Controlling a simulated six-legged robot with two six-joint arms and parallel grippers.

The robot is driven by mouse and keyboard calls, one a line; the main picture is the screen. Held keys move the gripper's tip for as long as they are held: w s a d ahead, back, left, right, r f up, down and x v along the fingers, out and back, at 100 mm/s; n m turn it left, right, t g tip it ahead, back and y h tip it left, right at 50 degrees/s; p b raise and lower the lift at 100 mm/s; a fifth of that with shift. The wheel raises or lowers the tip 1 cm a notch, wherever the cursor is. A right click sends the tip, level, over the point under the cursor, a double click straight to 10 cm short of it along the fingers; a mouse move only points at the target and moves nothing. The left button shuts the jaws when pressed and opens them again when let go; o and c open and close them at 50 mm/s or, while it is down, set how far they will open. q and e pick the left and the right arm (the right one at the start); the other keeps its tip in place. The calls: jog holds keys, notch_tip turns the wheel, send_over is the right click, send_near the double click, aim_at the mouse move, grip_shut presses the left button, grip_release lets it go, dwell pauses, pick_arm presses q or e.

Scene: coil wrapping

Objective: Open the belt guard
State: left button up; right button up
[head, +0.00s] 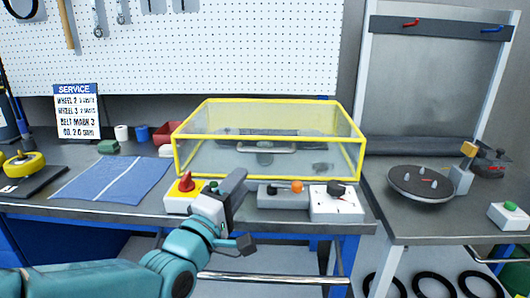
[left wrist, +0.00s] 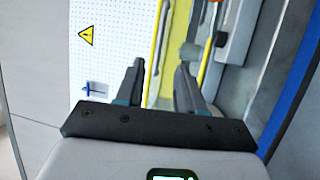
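The belt guard (head: 270,137) is a clear box with a yellow frame on the bench, and it looks closed. A pale bar handle (head: 267,149) runs across its front. Belt parts show faintly through its panels. My left gripper (head: 246,207) is open and empty in front of the bench edge, below and a little left of the handle, apart from it. In the left wrist view its two fingers (left wrist: 160,80) stand apart, with yellow bars (left wrist: 155,45) beyond them. My right gripper is not in view.
A red knob on a yellow box (head: 184,188), an orange-knobbed lever unit (head: 283,193) and a white dial box (head: 336,203) line the bench front below the guard. A blue cloth (head: 112,180) lies left. A round turntable (head: 420,184) stands on the right bench.

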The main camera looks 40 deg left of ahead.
aim_at(265, 152)
pick_arm(q)
jog(key=p+x, duration=0.1)
jog(key=x, duration=1)
jog(key=shift+w, duration=0.15)
jog(key=shift+d, duration=0.1)
jog(key=shift+r+p, duration=0.1)
jog(key=shift+p, duration=0.2)
grip_shut()
